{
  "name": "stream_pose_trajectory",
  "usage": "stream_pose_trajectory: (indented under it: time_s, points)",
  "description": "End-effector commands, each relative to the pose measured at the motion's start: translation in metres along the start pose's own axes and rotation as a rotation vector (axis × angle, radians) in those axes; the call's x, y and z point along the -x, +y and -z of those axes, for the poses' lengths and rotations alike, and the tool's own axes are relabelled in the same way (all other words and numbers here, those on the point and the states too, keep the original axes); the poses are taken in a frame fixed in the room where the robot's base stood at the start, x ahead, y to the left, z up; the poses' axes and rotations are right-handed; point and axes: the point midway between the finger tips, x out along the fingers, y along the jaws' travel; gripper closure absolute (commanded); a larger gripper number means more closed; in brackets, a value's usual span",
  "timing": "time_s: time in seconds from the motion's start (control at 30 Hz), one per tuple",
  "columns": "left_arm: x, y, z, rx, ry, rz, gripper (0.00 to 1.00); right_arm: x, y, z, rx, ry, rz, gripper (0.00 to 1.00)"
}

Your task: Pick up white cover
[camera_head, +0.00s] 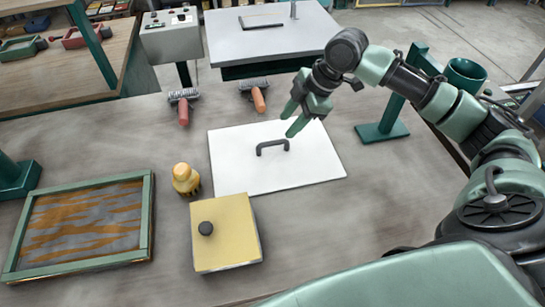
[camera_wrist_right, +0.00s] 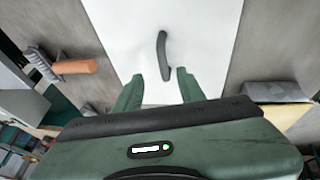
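The white cover (camera_head: 300,168) is a flat white panel lying on the grey table, with a dark arched handle (camera_head: 272,146) near its middle. My right gripper (camera_head: 291,118) is above the cover's far edge, just beyond the handle, with its fingers apart and empty. In the right wrist view the cover (camera_wrist_right: 205,35) fills the middle. There the handle (camera_wrist_right: 163,55) lies ahead of and between the two green fingers of the right gripper (camera_wrist_right: 158,88), not gripped. My left gripper is not in view.
A green-framed tray (camera_head: 148,225) lies at far left. Two brushes (camera_head: 183,108) (camera_head: 258,98) lie behind. A green stand (camera_head: 382,132) is at right.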

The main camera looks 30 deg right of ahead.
Motion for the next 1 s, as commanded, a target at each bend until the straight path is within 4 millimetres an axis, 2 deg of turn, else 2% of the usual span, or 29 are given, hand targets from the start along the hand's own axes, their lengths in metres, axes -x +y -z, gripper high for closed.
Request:
stream_pose_trajectory:
  time_s: [0.07, 0.37, 0.6, 0.9, 0.93, 1.0]
  points:
    - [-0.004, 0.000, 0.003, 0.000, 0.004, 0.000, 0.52, -0.008, -0.001, -0.001, 0.000, 0.000, 0.001, 0.60]
    - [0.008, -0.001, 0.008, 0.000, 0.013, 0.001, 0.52, -0.038, -0.002, 0.001, -0.001, 0.000, 0.002, 0.60]
    - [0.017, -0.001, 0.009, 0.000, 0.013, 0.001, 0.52, -0.073, -0.005, 0.001, -0.001, 0.000, 0.002, 0.60]
    - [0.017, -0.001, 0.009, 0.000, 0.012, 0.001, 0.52, -0.081, -0.005, 0.001, 0.000, 0.000, 0.000, 0.60]
    - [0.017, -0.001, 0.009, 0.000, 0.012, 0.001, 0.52, -0.081, -0.005, 0.001, 0.000, 0.000, 0.000, 0.63]
    - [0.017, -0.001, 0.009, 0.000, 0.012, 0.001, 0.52, -0.081, -0.005, 0.001, 0.000, 0.000, 0.000, 0.83]
